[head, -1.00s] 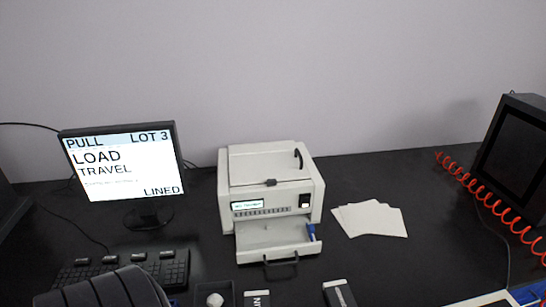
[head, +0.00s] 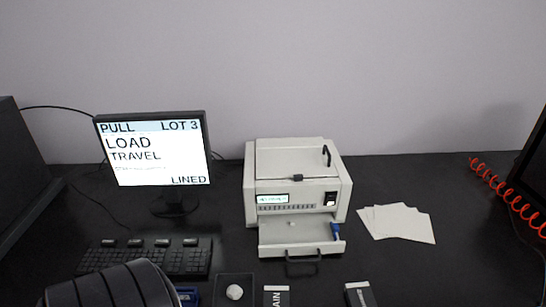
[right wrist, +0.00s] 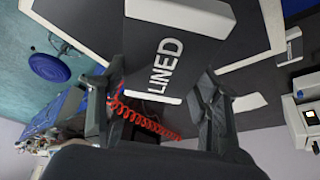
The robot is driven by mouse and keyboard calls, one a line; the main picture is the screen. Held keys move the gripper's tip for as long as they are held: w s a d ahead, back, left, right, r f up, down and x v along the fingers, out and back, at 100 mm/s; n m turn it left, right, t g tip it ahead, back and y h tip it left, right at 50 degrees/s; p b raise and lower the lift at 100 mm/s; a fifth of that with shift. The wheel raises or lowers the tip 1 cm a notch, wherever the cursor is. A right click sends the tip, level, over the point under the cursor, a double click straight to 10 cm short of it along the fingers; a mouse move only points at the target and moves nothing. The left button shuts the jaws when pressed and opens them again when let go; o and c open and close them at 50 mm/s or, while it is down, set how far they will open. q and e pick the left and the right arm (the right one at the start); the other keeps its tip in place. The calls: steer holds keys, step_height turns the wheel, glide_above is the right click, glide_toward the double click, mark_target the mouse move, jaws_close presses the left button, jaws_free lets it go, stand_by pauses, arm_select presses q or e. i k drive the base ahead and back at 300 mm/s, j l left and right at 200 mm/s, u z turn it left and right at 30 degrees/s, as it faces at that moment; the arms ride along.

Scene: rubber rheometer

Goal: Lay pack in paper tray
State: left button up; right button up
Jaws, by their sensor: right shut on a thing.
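The pack (right wrist: 180,45) is a dark box with white edges and the word LINED on its face. My right gripper (right wrist: 155,97) is shut on it, with a finger on each side. The pack and right gripper do not show in the head view. The paper tray (head: 286,240) is pulled out from the front of the beige printer (head: 297,190). It has a dark handle and a blue part at its right side, and no pack lies in it. My left gripper is not in view.
A monitor (head: 153,150) reading LOAD TRAVEL and LINED stands left of the printer, with a keyboard (head: 150,257) in front. White sheets (head: 400,222) lie to the right.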

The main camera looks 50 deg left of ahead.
mark_target(286, 237)
steer(key=u, duration=1.7)
steer(key=i+u, duration=0.5)
steer(key=k, duration=0.1)
